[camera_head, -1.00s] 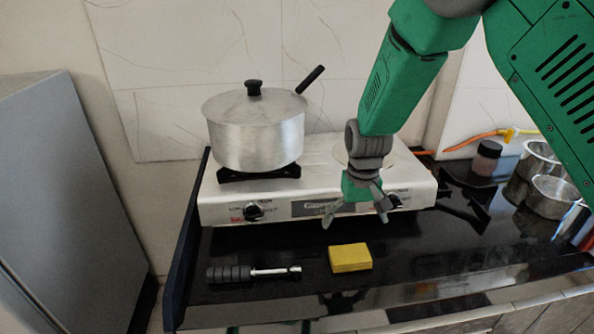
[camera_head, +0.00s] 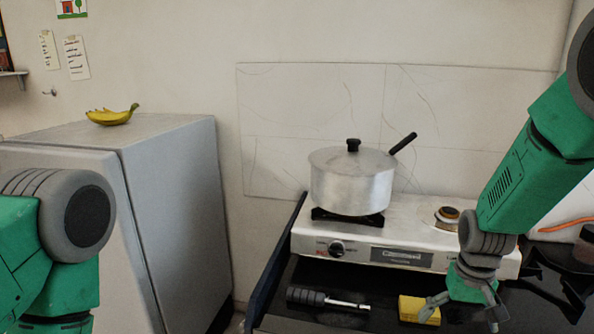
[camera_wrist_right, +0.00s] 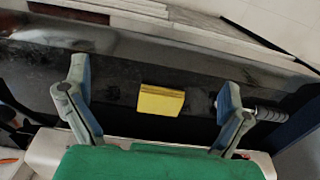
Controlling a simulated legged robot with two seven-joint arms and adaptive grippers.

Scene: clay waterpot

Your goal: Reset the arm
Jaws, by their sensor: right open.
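My right arm comes in from the right in the head view. Its right gripper (camera_head: 461,312) is open and empty, in front of the stove's right side. A yellow block (camera_head: 419,310) lies on the black counter, just left of the gripper in the picture; one finger overlaps its edge there. In the right wrist view the gripper (camera_wrist_right: 152,84) has its fingers spread wide, with the yellow block (camera_wrist_right: 160,100) on the counter beyond, seen between them. I cannot tell the gap exactly. My left arm shows at the lower left of the head view; its gripper is out of frame.
A lidded pot (camera_head: 352,182) stands on the left burner of the silver stove (camera_head: 310,243). A black-handled tool (camera_head: 327,299) lies left of the block. A grey fridge (camera_head: 175,215) with bananas (camera_head: 112,116) on top stands left. The wall above the stove is clear.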

